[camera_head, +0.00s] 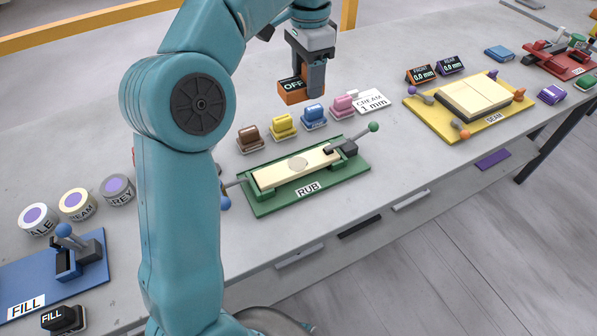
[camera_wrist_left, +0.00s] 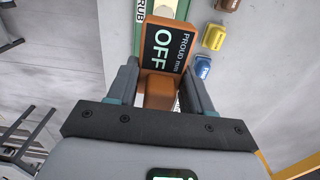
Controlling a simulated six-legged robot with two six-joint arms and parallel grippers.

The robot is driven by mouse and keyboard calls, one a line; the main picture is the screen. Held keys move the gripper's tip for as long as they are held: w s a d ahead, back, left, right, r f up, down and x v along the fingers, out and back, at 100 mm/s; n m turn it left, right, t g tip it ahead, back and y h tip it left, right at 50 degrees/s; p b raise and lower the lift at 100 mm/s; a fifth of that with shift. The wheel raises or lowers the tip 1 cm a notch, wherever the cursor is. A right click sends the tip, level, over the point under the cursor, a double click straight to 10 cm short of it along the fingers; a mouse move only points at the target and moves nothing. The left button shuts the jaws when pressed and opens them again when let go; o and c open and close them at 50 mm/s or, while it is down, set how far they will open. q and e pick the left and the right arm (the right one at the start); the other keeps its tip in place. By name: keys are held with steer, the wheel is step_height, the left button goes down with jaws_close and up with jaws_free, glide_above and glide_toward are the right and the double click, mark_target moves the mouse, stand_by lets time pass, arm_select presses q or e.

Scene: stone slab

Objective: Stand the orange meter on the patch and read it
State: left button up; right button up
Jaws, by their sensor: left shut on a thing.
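The orange meter (camera_head: 293,97) has a black display that reads OFF. In the left wrist view the meter (camera_wrist_left: 145,51) also shows the words PROUD mm. My left gripper (camera_head: 310,80) is shut on the meter, with one finger on each side of its orange grip. The meter is behind the green RUB board, and I cannot tell its exact height above the slab. The patch (camera_head: 297,164) is a roundish greyish spot on the cream stone strip (camera_head: 270,178) clamped in the RUB board (camera_head: 330,188). My right gripper is out of view.
Brown, yellow, blue and pink blocks (camera_head: 283,126) stand behind the RUB board, beside a CREAM 1 mm card (camera_head: 371,102). A green-knobbed lever (camera_head: 373,127) rises at the board's right. The yellow SEAM board (camera_head: 440,122) is farther right. Labelled tins (camera_head: 77,205) stand at left.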

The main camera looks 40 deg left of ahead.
arm_select(q)
steer(key=b, duration=0.4)
glide_above(302, 162)
step_height(302, 162, down, 16)
steer(key=shift+r, duration=0.1)
step_height(302, 162, down, 5)
steer(key=shift+w+f, duration=0.1)
steer(key=o, duration=1.1)
steer(key=shift+f, duration=0.1)
